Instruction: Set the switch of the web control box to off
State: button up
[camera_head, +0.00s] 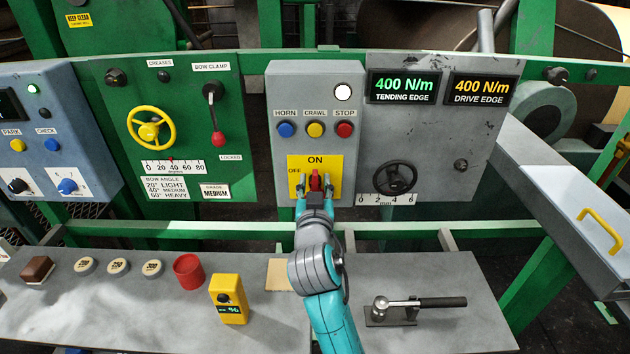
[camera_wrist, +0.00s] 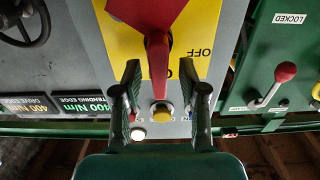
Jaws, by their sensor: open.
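The web control box (camera_head: 352,85) is a grey panel with a yellow plate (camera_head: 333,165) marked ON at the top and OFF at the left. Its red rotary switch (camera_head: 315,178) has a handle pointing up toward ON. In the wrist view, upside down, the red handle (camera_wrist: 158,62) points down the picture, and OFF is to its right. My gripper (camera_head: 315,187) is in front of the switch. In the wrist view the open fingers (camera_wrist: 160,72) stand on either side of the handle, with visible gaps. The gripper hides the lower part of the switch in the head view.
Above the switch are blue, yellow (camera_head: 315,129) and red buttons and a lit white lamp (camera_head: 343,92). A black handwheel (camera_head: 397,178) is at right, a red-knobbed bow clamp lever (camera_head: 217,138) at left. A green rail and cluttered bench (camera_head: 130,310) lie below.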

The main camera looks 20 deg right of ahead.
jog(key=shift+w+d, duration=0.2)
jog(key=shift+w, duration=0.4)
grip_shut()
